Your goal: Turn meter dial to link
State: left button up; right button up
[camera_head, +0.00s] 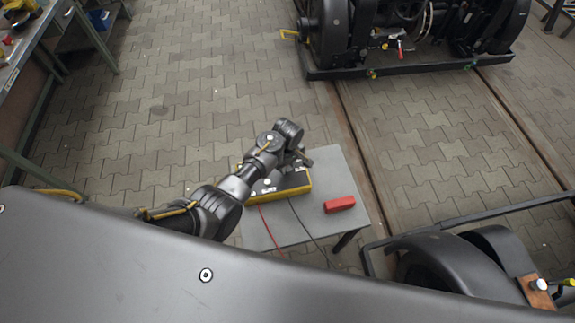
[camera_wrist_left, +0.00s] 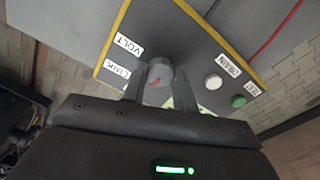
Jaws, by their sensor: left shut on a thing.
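The meter (camera_head: 293,189) is a grey box with yellow edges on a small grey table (camera_head: 275,233). The labels VOLT (camera_wrist_left: 128,46) and LINK (camera_wrist_left: 118,70) lie left of the dial. I cannot tell exactly which label the mark points to. My left gripper (camera_wrist_left: 159,84) is shut on the dial, one finger on each side. It shows over the meter in the head view (camera_head: 302,162). My right gripper is not in view.
A white button (camera_wrist_left: 213,82) and a green button (camera_wrist_left: 238,101) sit right of the dial, near the DRAIN and TEST labels. A red box (camera_head: 339,204) lies on the table beside the meter. Red and black cables cross the tabletop. A bogie (camera_head: 410,35) stands at the back.

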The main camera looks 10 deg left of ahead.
pick_arm(q)
jog(key=shift+r+m+p, duration=0.1)
jog(key=shift+m+p, duration=0.65)
jog(key=shift+m, duration=0.15)
jog(key=m+p, duration=0.1)
jog(key=m, duration=0.1)
jog(key=shift+m, duration=0.3)
jog(key=m+p, duration=0.1)
jog(key=m, duration=0.2)
jog(key=shift+m, duration=0.4)
jog(key=shift+m+p, duration=0.3)
jog(key=shift+p, duration=0.05)
jog(key=o, duration=1)
jog(key=shift+c, duration=0.2)
